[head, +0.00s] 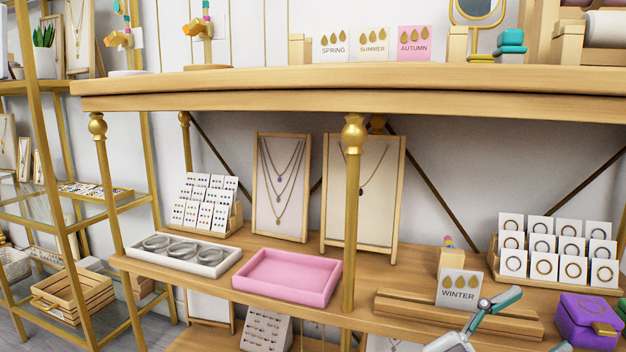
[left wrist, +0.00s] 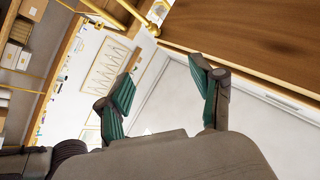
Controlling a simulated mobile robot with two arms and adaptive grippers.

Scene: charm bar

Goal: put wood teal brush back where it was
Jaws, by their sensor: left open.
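I cannot make out a wood teal brush for certain in either view. A wooden block (head: 452,259) with a small multicoloured tip stands behind the WINTER earring card (head: 459,288) on the lower shelf. My left gripper (head: 487,315) is at the bottom right of the head view, in front of the WINTER card and its wooden stand. In the left wrist view its two teal-padded fingers (left wrist: 163,75) are apart, with nothing seen between them. My right gripper is not in view.
The upper shelf (head: 330,95) overhangs the lower one, with a gold post (head: 352,200) between them. A pink tray (head: 288,278), a white bracelet tray (head: 180,254) and a purple box (head: 588,320) stand on the lower shelf. Teal boxes (head: 511,42) sit above.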

